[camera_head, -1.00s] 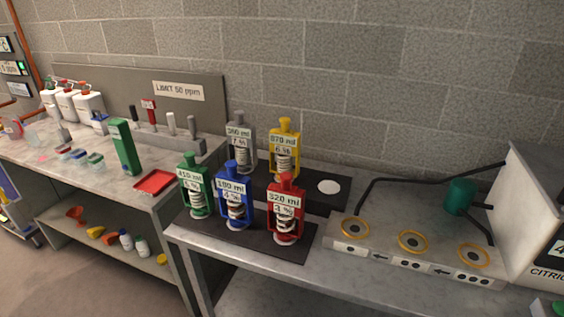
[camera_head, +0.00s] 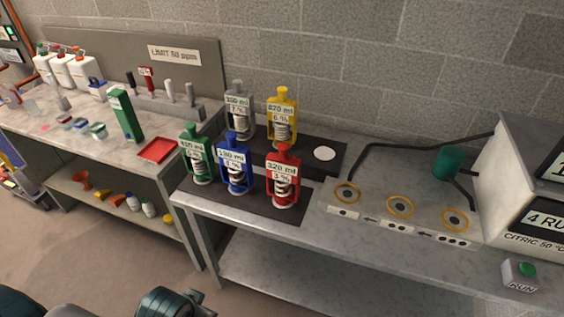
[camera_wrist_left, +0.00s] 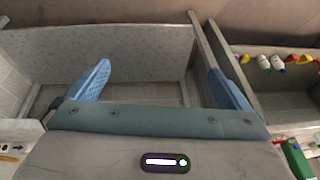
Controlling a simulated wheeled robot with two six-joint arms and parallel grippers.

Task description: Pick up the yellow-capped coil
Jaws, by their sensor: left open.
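The yellow-capped coil (camera_head: 282,118) stands upright in the back row of the dark mat on the right bench, labelled 870 ml, 6 %. A grey-capped coil (camera_head: 239,112) stands to its left. In front are a green-capped coil (camera_head: 197,158), a blue-capped coil (camera_head: 235,165) and a red-capped coil (camera_head: 284,178). The red one stands close before the yellow one. My left gripper (camera_wrist_left: 166,88) is open and empty in the left wrist view, with its two blue fingers wide apart, facing the bench's lower shelf. No coil shows in that view. My right gripper is not in view.
A white disc (camera_head: 324,153) marks an empty spot on the mat right of the yellow-capped coil. A plate with several gold rings (camera_head: 400,206) and black hoses lies farther right. A green RUN button (camera_head: 526,270) is at the front right. A red tray (camera_head: 157,149) lies on the left bench.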

